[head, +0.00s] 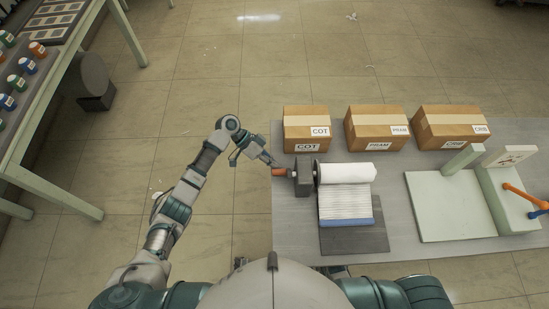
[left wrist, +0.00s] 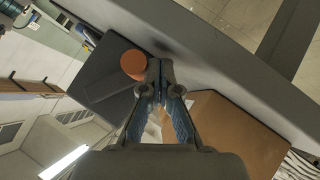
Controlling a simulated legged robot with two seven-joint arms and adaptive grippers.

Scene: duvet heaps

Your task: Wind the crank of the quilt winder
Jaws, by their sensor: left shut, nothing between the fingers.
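The quilt winder has a dark housing (head: 303,180) at the table's left side, with an orange crank handle (head: 279,171) sticking out to the left. A white roll (head: 346,172) sits on its right, and a striped quilt (head: 345,204) with a blue edge hangs from it over a dark mat. My left gripper (head: 271,163) is just by the crank handle. In the left wrist view its fingers (left wrist: 160,68) are shut and empty, beside the round orange end of the handle (left wrist: 133,64), not around it. Contact is unclear. My right gripper is out of view.
Cardboard boxes labelled COT (head: 307,132), PRAM (head: 377,132) and CRIB (head: 450,130) line the table's back. A pale green board and stand (head: 450,207) with orange and blue parts are at the right.

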